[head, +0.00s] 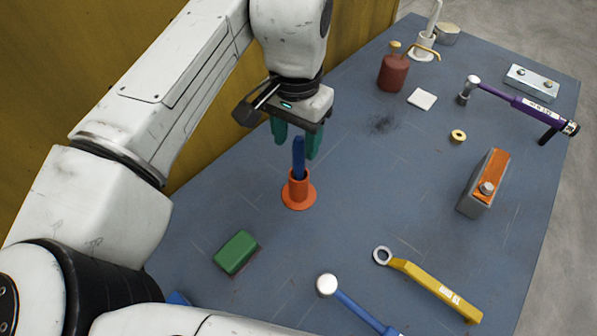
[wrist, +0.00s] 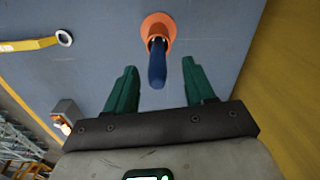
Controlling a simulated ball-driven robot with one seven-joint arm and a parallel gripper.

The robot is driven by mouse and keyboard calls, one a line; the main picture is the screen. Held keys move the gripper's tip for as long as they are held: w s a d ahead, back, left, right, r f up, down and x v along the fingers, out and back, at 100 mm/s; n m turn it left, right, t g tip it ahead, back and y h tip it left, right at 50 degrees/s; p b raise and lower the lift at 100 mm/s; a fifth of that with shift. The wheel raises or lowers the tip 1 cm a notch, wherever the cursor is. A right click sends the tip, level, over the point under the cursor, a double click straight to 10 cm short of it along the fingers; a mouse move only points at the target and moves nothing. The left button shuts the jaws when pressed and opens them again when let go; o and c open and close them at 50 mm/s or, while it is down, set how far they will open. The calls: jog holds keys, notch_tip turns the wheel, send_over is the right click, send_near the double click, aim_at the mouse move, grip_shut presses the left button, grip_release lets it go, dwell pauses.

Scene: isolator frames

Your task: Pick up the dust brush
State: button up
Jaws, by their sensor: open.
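A dark blue upright handle (head: 298,158), which I take to be the dust brush, stands in an orange round holder (head: 298,190) with a flat flange. Its lower end is hidden inside the holder. My gripper (head: 297,146) is right above the holder, pointing down, with its green fingers apart. In the wrist view the blue handle (wrist: 157,66) rises between the two green fingers (wrist: 160,75), with a visible gap on each side. The orange holder (wrist: 158,24) shows beyond the fingertips. My gripper holds nothing.
A green block (head: 237,251) lies front-left of the holder. A hammer with a blue handle (head: 360,312) and a yellow ring wrench (head: 435,289) lie at the front. A grey-orange box (head: 484,184) stands right. A dark red bottle (head: 393,73) stands behind. A yellow wall (head: 215,115) borders the left.

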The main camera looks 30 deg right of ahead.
aim_at(299, 155)
jog(key=shift+s+d+f+b, duration=0.1)
jog(key=shift+d+f+b, duration=0.05)
jog(key=shift+f+b, duration=2.45)
jog(key=shift+r, duration=0.1)
jog(key=shift+c, duration=0.3)
grip_shut()
